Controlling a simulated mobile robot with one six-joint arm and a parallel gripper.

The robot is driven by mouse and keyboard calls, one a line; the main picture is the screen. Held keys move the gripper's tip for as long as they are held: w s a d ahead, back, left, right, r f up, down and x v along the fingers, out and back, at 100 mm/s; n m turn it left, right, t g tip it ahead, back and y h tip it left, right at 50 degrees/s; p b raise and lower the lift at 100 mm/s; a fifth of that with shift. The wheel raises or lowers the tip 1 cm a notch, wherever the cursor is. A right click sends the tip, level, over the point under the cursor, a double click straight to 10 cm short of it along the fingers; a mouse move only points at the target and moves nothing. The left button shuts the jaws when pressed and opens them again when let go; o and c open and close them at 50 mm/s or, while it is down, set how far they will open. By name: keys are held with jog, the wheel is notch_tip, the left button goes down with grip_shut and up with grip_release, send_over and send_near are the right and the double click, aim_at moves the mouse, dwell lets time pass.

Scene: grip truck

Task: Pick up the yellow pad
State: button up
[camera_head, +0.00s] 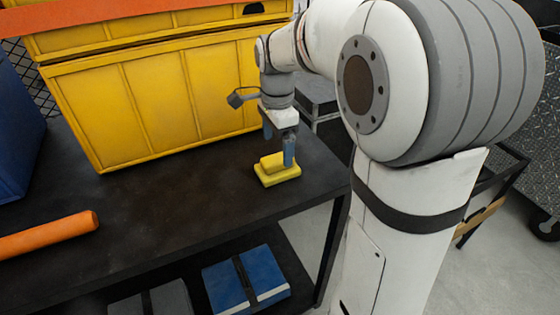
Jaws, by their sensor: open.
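The yellow pad (277,175) lies on the dark table top near its right end. It is a small block with a raised part on a wider base. My gripper (279,150) points down over the pad with blue fingers. The fingers are open, one at the pad's right side or top and one behind it to the left. From this view I cannot tell whether either finger touches the pad. The far side of the pad is hidden.
A large yellow bin (155,100) with an orange top stands on the table behind the pad. A blue bin (18,130) is at the left edge. An orange cylinder (48,236) lies front left. A blue case (246,281) sits on the lower shelf. The table middle is clear.

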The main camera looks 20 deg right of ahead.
aim_at(277, 157)
jog(key=f, duration=0.5)
jog(key=shift+s+f+p, duration=0.25)
jog(key=shift+f+p, duration=0.1)
jog(key=shift+p, duration=0.05)
jog(key=c, duration=1.1)
jog(key=shift+a+r, duration=0.1)
notch_tip(277, 157, up, 10)
jog(key=shift+b, duration=0.3)
jog(key=o, duration=0.4)
jog(key=shift+c, duration=1.2)
jog(key=shift+s, duration=0.1)
